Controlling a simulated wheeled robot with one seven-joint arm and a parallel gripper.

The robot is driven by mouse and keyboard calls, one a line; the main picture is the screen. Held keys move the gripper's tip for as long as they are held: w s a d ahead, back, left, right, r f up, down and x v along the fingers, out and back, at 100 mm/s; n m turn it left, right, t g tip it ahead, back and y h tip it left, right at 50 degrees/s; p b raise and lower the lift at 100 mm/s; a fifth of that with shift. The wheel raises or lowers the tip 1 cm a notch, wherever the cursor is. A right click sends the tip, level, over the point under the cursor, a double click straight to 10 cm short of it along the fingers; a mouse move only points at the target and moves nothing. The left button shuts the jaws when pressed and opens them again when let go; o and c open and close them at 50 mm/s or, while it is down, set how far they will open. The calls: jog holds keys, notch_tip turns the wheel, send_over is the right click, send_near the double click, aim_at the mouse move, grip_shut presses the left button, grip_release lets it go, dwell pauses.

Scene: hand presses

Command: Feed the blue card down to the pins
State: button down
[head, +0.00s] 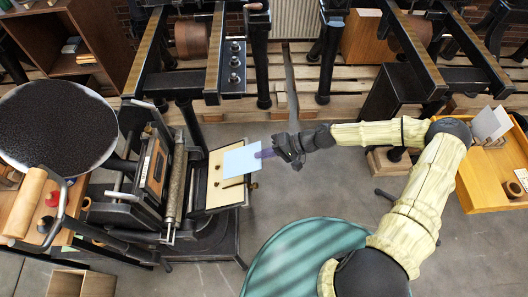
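The light blue card (240,161) is over the right part of the pale feed board (215,200) of the small hand press (160,185). My gripper (264,153) comes in from the right, and its purple fingertips meet the card's right edge. It appears shut on the card. Small dark marks, perhaps the pins, show on the board left of and below the card, but they are too small to tell for sure. I cannot tell whether the card touches the board or is held above it.
The press's round black ink disc (60,125) is at the left, with a wooden-handled roller (24,200) beside it. A yellow wooden tray (490,180) with cards is at the right. Larger black presses stand behind.

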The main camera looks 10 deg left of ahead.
jog(key=shift+s+a+f+b, duration=0.15)
jog(key=shift+a+f+b, duration=0.45)
jog(key=shift+f, duration=0.55)
jog(key=shift+s+a+f+b, duration=0.1)
jog(key=shift+a+f+b, duration=0.15)
jog(key=shift+f+b, duration=0.7)
jog(key=shift+s+a+f+b, duration=0.15)
jog(key=shift+a+f+b, duration=0.35)
jog(key=shift+f, duration=0.85)
jog(key=c, duration=1.6)
grip_release()
jog(key=shift+d+r, duration=0.1)
jog(key=shift+d, duration=0.05)
jog(key=shift+p+v, duration=0.4)
jog(key=shift+v, duration=1.7)
jog(key=shift+d, duration=0.1)
